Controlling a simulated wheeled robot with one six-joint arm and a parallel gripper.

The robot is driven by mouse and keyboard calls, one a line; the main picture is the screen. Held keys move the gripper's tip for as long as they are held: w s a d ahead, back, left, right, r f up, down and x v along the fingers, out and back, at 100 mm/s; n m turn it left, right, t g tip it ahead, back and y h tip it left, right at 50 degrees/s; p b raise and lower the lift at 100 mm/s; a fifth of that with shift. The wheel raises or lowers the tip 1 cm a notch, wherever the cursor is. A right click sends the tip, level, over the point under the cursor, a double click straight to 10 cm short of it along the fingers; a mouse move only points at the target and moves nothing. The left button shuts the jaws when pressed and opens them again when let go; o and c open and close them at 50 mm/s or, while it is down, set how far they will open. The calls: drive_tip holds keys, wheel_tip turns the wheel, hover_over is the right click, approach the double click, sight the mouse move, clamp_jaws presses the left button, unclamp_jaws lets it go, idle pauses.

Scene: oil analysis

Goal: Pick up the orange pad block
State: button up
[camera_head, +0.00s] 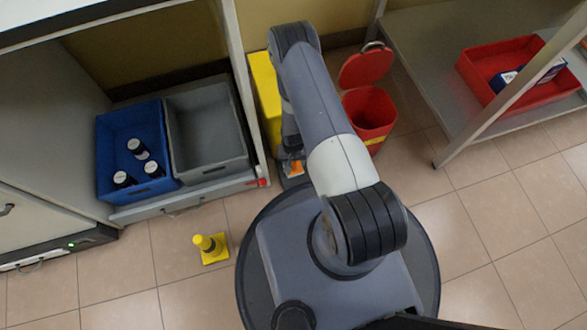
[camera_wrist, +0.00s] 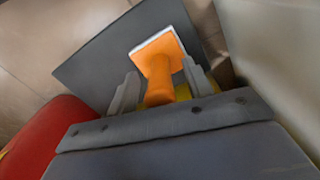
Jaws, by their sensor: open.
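The orange pad block (camera_wrist: 158,62) has an orange body and handle and a pale pad at its far end. In the wrist view it lies over a dark grey flat surface (camera_wrist: 95,65). My gripper (camera_wrist: 163,82) is open, with one grey finger on each side of the orange handle. I cannot tell whether either finger touches it. In the head view only a small orange patch of the block (camera_head: 296,168) shows beside my arm, and my gripper is mostly hidden there.
A yellow box-like stand (camera_head: 264,90) and a red bin (camera_head: 370,118) with a raised lid flank my arm. A blue crate (camera_head: 108,135) with dark bottles and an empty grey crate (camera_head: 205,135) sit left. A yellow object (camera_head: 210,248) stands on the floor. A red tray (camera_head: 500,58) is at right.

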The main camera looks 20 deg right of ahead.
drive_tip(key=shift+f, duration=0.25)
clamp_jaws()
idle(0.3)
